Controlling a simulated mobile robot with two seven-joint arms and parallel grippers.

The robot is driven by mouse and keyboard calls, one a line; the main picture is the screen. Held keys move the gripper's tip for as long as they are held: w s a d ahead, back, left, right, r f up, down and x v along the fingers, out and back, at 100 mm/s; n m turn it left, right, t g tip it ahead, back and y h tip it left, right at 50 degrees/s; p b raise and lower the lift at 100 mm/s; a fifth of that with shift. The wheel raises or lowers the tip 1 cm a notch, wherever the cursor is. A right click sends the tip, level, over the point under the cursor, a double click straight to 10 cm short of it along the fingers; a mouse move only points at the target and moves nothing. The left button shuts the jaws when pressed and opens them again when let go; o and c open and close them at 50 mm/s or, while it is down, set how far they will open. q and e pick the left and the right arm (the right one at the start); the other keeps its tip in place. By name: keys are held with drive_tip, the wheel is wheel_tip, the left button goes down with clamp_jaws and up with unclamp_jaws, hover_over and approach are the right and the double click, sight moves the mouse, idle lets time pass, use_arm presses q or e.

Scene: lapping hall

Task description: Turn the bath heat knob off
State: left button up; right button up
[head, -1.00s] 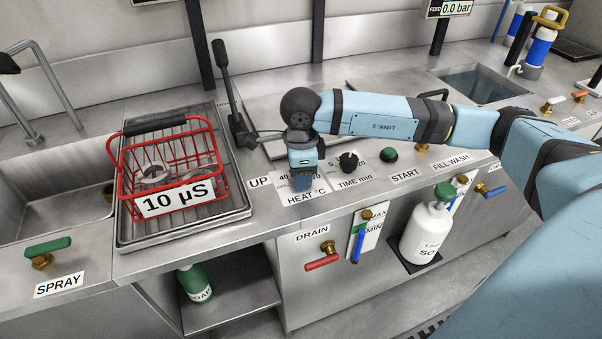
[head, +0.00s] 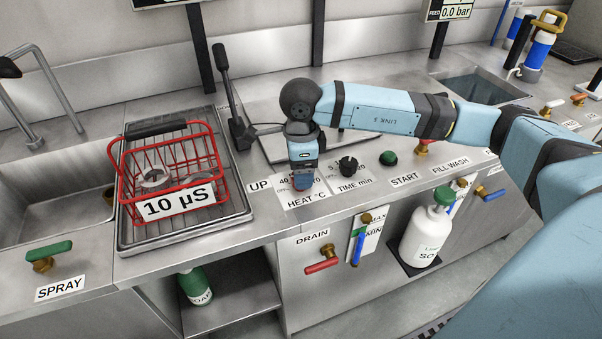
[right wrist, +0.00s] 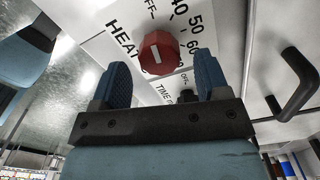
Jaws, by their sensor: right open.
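The bath heat knob (right wrist: 160,53) is red and faceted with a white pointer line, on the panel marked HEAT °C. In the right wrist view it sits just beyond and between my right gripper's (right wrist: 162,80) two blue fingers, with a gap on each side. The fingers are spread and hold nothing. In the head view my right gripper (head: 303,182) points down over the heat label, and only a little red of the knob shows by the fingertips. My left gripper is not in view.
The black time knob (head: 348,165) and green start button (head: 388,158) stand just right of the heat knob. A black lever (head: 232,105) rises at the left, beside a red wire basket (head: 165,170) on a tray. The red drain handle (head: 321,266) is below on the front.

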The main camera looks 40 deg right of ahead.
use_arm(q)
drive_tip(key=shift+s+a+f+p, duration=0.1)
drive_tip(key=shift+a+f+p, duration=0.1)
drive_tip(key=shift+p, duration=0.55)
use_arm(e)
wheel_tip(320, 180, up, 11)
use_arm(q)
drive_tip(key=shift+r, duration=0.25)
